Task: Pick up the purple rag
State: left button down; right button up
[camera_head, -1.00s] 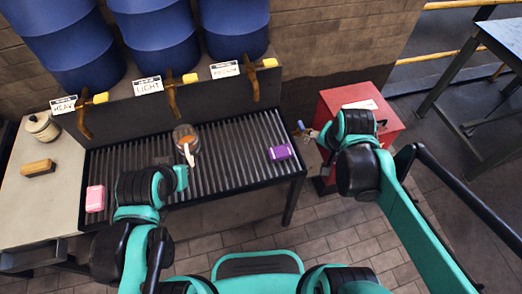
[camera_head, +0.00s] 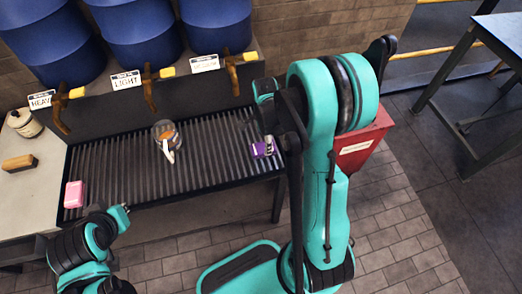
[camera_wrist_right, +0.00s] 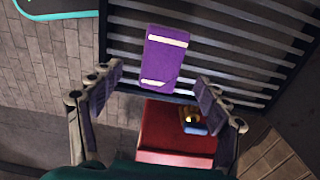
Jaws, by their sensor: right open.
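The purple rag (camera_head: 258,150), a small folded pad with pale bands, lies on the right end of the slatted grate (camera_head: 205,165). In the right wrist view the rag (camera_wrist_right: 165,55) lies on the slats ahead of and between my right fingers. My right gripper (camera_wrist_right: 160,80) is open, with nothing between its fingers. In the head view the right gripper (camera_head: 262,142) is at the rag and partly covers it; contact cannot be told. My left arm is at the lower left, and its gripper (camera_head: 124,209) shows too little to tell its state.
A glass jar with a brush (camera_head: 166,138) stands mid-grate. Taps (camera_head: 149,92) with labels hang above it under blue drums (camera_head: 137,35). A red cabinet (camera_head: 362,145) stands beside the grate, partly behind my right arm.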

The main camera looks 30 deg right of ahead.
aim_at(263, 147)
jog(key=f+b, duration=0.1)
jog(key=f, duration=0.1)
jog(key=f+b, duration=0.1)
jog(key=f, duration=0.1)
jog(key=shift+w+f, duration=0.2)
jog(key=shift+f, duration=0.15)
jog(key=shift+r, duration=0.1)
jog(key=c, duration=1.4)
jog(key=shift+o, duration=0.2)
jog(key=shift+r, duration=0.1)
notch_tip(263, 147, up, 4)
jog(key=shift+r+p, duration=0.25)
jog(key=shift+p, duration=1)
jog(key=s+d+r+p, duration=0.3)
jog(key=s+r, duration=0.3)
jog(key=s, duration=0.5)
jog(key=shift+d+r, duration=0.15)
jog(key=shift+d, duration=0.05)
jog(key=shift+s, duration=0.1)
